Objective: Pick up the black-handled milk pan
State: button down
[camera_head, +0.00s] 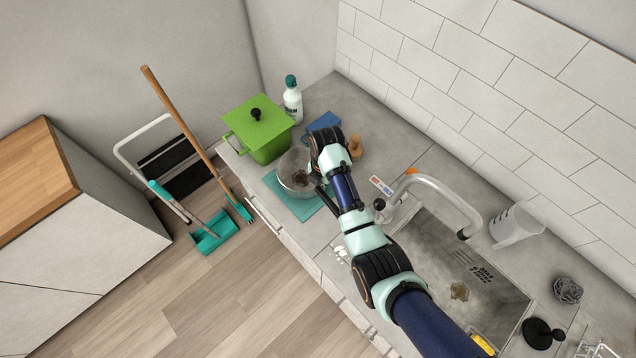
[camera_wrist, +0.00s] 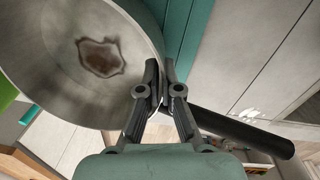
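The milk pan (camera_head: 294,171) is a round grey metal pan with a brown stain inside, at the teal mat (camera_head: 302,207) on the counter. I cannot tell whether it touches the mat. In the wrist view the pan (camera_wrist: 60,75) fills the upper left, and its black handle (camera_wrist: 243,133) runs to the lower right behind a finger. My gripper (camera_wrist: 161,68) has its fingers almost together at the pan's rim by the handle, with the pan wall seeming to pass between them. In the head view my wrist hides the fingertips and part of the pan.
A green lidded pot (camera_head: 258,130) stands close to the left of the pan, with a white bottle (camera_head: 292,101) behind. A blue item (camera_head: 325,121) and a wooden piece (camera_head: 355,147) lie near my wrist. The faucet (camera_head: 440,188) and sink (camera_head: 470,270) are to the right.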

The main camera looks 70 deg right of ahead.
notch_tip(320, 180, up, 20)
jog(key=p, duration=0.8)
jog(key=shift+f+p, duration=0.15)
jog(key=shift+p, duration=0.2)
